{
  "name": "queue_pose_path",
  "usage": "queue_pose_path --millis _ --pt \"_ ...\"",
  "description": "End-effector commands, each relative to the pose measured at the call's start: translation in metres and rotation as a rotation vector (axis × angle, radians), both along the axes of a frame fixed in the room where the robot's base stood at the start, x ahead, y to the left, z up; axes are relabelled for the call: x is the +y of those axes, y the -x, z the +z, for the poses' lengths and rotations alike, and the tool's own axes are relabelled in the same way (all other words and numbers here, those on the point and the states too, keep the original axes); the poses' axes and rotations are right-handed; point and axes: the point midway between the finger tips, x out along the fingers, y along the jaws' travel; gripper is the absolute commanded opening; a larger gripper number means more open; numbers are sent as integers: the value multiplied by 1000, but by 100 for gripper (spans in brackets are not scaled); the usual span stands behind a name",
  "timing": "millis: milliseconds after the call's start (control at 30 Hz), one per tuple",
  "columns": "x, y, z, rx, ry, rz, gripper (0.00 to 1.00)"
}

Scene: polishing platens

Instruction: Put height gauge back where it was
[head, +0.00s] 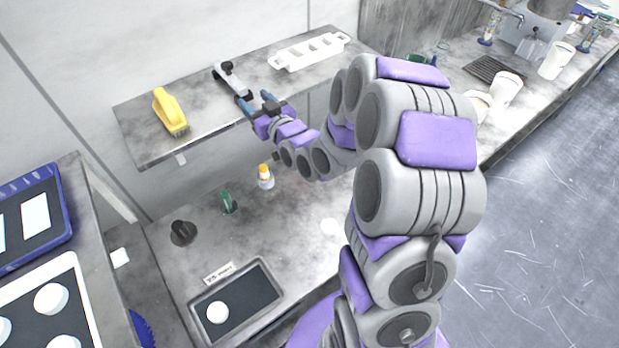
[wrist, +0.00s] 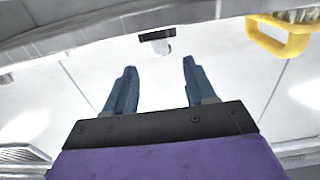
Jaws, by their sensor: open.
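The height gauge (head: 232,80), a silver bar with black ends, is on the wall shelf (head: 205,128) between a yellow brush and a white tray. In the wrist view, a dark and pale piece that looks like part of the gauge (wrist: 160,41) shows beyond the fingers, at the shelf edge. My gripper (head: 256,102) is at the front edge of the shelf, just in front of the gauge's near end. In the wrist view my gripper (wrist: 160,66) has its blue fingers apart with nothing between them. The gauge appears clear of the fingers.
The yellow brush (head: 169,110) is left of the gauge and the white slotted tray (head: 309,51) right. Below on the bench are a yellow-capped bottle (head: 265,177), a green item (head: 228,202), a black knob-like item (head: 183,232) and a dark tray (head: 262,267).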

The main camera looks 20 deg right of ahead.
Motion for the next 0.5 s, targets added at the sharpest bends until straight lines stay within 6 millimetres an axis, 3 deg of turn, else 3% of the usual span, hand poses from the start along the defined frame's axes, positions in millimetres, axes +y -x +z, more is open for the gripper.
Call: queue_pose_path --millis 267,500 --pt "5 12 -10 155 68 5 55" --pt "2 53 -29 458 163 -19 55"
